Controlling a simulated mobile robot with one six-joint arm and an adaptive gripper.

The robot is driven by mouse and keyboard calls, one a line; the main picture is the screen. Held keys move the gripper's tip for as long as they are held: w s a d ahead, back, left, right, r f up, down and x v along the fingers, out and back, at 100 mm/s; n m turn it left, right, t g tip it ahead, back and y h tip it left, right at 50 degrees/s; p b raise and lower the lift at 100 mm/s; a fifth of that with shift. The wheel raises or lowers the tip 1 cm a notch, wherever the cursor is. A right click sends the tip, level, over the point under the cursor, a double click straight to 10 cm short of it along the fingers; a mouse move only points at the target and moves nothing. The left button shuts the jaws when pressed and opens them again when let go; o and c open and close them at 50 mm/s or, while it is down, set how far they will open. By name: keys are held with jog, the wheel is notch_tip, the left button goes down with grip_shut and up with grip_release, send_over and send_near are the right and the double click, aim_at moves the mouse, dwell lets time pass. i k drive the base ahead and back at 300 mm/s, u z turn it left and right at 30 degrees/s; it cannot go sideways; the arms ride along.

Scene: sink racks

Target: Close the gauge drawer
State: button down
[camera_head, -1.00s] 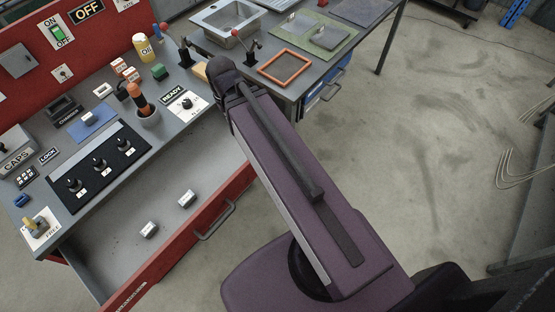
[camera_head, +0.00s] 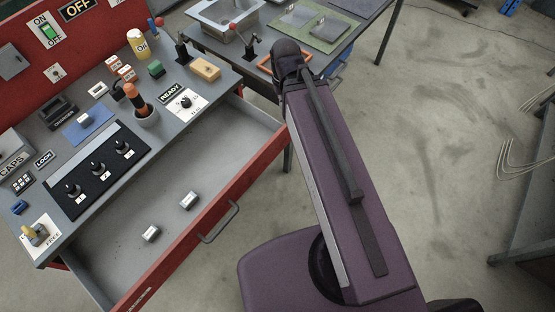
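A drawer with a red front (camera_head: 187,242) and grey inside stands pulled open under the red-backed control bench. I cannot read its front lettering, so I cannot tell if it is the gauge drawer. Its grey bar handle (camera_head: 220,223) is on the outer face. Two small grey-white blocks (camera_head: 151,233) (camera_head: 189,200) lie on the drawer floor. My purple arm passes to the right of the drawer, apart from the handle in the picture. My gripper is not visible; the far end of the arm ends in a dark joint.
The bench top (camera_head: 192,124) holds switches, knobs, an orange-handled tool in a cup and a wooden block (camera_head: 205,69). A second table with a sink (camera_head: 226,15) and an orange frame (camera_head: 266,66) stands behind. Concrete floor (camera_head: 440,120) is open at right.

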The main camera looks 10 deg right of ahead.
aim_at(222, 156)
jog(key=z, duration=0.1)
jog(key=k, duration=2)
jog(key=u, duration=0.65)
jog(key=i, duration=1.05)
